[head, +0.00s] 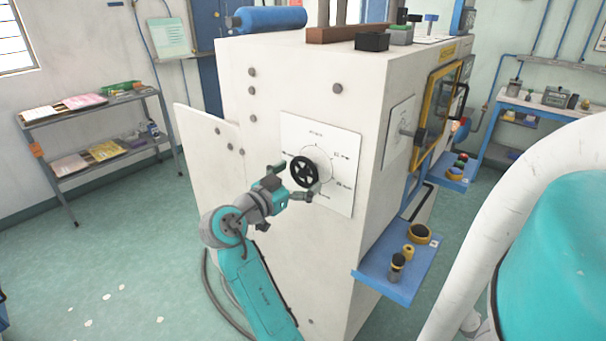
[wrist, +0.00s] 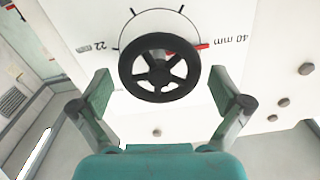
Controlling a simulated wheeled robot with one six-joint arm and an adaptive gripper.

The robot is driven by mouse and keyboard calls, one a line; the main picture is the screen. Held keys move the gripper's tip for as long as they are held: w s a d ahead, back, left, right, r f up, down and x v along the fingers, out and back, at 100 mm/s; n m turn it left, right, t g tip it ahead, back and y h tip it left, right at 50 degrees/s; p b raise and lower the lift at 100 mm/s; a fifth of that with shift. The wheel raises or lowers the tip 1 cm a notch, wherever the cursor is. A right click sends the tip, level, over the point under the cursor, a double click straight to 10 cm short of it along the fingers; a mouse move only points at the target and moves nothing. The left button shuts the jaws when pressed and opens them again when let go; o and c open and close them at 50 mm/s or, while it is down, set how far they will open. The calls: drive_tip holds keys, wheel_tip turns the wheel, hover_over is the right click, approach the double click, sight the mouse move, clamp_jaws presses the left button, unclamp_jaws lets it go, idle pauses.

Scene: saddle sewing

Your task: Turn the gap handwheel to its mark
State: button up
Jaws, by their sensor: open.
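The gap handwheel (head: 304,172) is a black spoked wheel on the white cabinet, in front of a white dial plate (head: 338,193) with marks around it. In the wrist view the handwheel (wrist: 159,68) is at the upper middle, and a red pointer (wrist: 188,49) shows at its right by the "40 mm" label. A "22" label is at its left. My gripper (head: 295,183) is at the wheel in the head view. In the wrist view my gripper (wrist: 165,92) is open, one finger on each side of the wheel's lower part, with visible gaps to the rim.
A blue shelf (head: 372,272) with small knobs and rings juts from the cabinet's right side. A second dial plate (head: 397,136) with a knob is on that side face. A grey rack (head: 100,150) stands at the left, with open floor before it.

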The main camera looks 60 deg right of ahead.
drive_tip(key=v, duration=1)
drive_tip(key=shift+a, duration=0.15)
drive_tip(key=shift+w, duration=0.1)
drive_tip(key=shift+f, duration=0.1)
